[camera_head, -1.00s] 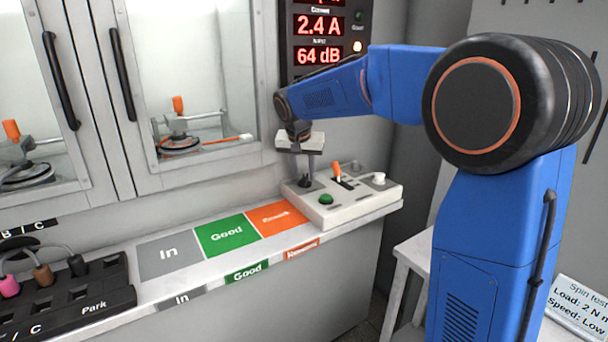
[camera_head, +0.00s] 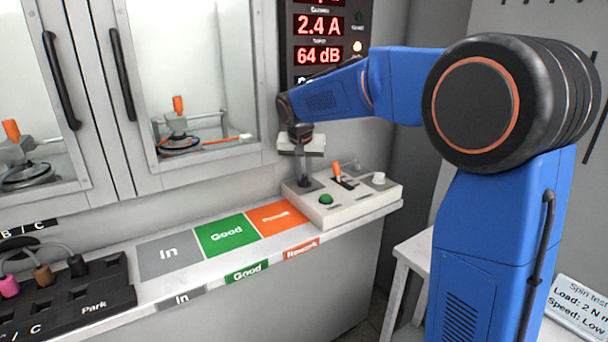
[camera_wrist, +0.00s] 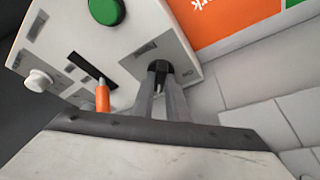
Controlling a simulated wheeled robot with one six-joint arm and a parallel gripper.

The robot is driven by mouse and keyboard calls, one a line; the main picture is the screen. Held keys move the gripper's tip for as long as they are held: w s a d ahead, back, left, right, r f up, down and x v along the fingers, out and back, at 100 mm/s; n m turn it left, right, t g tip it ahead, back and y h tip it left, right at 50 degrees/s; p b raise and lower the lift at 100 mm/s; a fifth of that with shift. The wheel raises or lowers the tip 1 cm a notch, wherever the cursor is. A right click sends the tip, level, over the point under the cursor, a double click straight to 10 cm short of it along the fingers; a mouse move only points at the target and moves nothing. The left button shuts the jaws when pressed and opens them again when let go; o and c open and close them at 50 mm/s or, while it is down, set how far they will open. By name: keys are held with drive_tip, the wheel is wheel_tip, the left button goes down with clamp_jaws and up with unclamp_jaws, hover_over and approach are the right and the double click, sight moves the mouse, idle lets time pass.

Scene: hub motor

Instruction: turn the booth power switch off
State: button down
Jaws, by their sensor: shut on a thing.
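The white control box (camera_head: 350,205) sits at the right end of the ledge. Its black power switch (camera_wrist: 160,67) is a round knob near the box's corner, beside a small label plate. My gripper (camera_head: 304,180) points down at the box's back left, with its fingers shut on this knob. In the wrist view the two grey fingers (camera_wrist: 158,85) reach to the knob and partly hide it. The knob's exact setting cannot be read.
The box also carries a green button (camera_head: 326,199), an orange-handled slider (camera_head: 337,172) and a white knob (camera_head: 378,178). Left of it lie the orange (camera_head: 283,217), green and grey pads. A lit display (camera_head: 320,40) hangs behind my arm. Glass booth doors stand left.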

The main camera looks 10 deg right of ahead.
drive_tip(key=n, duration=0.1)
drive_tip(key=n+y, duration=0.1)
drive_tip(key=n, duration=0.2)
drive_tip(key=shift+d+n+t+y, duration=0.25)
drive_tip(key=shift+n+t+y, duration=0.05)
drive_tip(key=shift+y, duration=0.1)
drive_tip(key=n+y, duration=0.1)
drive_tip(key=n, duration=0.3)
drive_tip(key=shift+d+n+y, duration=0.15)
drive_tip(key=shift+n+y, duration=0.15)
drive_tip(key=shift+y, duration=0.1)
drive_tip(key=n+g+y, duration=0.1)
drive_tip(key=n, duration=0.3)
drive_tip(key=shift+w+d, duration=0.1)
drive_tip(key=shift+w+n+g+y, duration=0.1)
drive_tip(key=shift+n+g+y, duration=0.55)
drive_tip(key=shift+n, duration=1.35)
drive_tip(key=c, duration=1.7)
unclamp_jaws()
drive_tip(key=shift+c, duration=0.2)
drive_tip(key=shift+d+r, duration=0.1)
drive_tip(key=shift+r, duration=0.05)
drive_tip(key=v, duration=1.7)
drive_tip(key=shift+w, duration=0.15)
